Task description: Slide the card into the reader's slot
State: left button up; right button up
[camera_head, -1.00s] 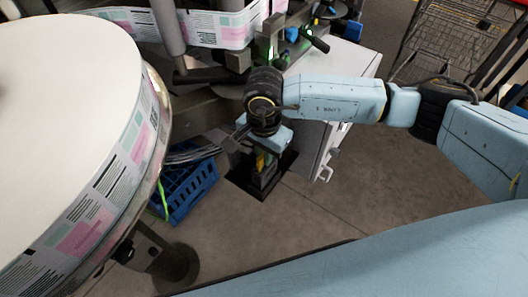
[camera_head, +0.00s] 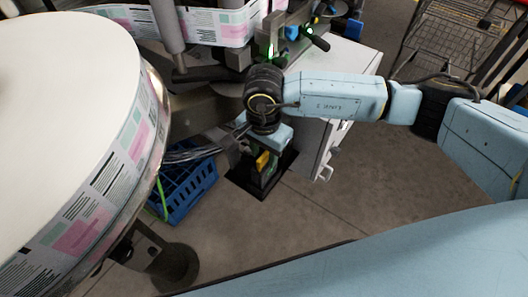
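My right arm reaches in from the right, and its wrist points down near the middle of the view. My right gripper (camera_head: 258,152) is at the wrist's lower end, small, dark and partly hidden, so I cannot tell whether its fingers are open or shut. A small yellow piece (camera_head: 262,160) shows just below the wrist; I cannot tell whether it is the card or a part of the dark upright device (camera_head: 268,178) behind and below it. That device stands on a black base plate on the floor. No slot can be made out. My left gripper is out of view.
A large label reel (camera_head: 70,110) fills the left side. A blue crate (camera_head: 186,192) stands on the floor left of the device. A white cabinet (camera_head: 335,70) stands behind my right arm. A wire cart (camera_head: 445,45) is at the back right. Floor in front is clear.

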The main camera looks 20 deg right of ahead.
notch_tip(320, 180, up, 13)
dwell(0.3)
jog(key=shift+f, duration=0.15)
dwell(0.3)
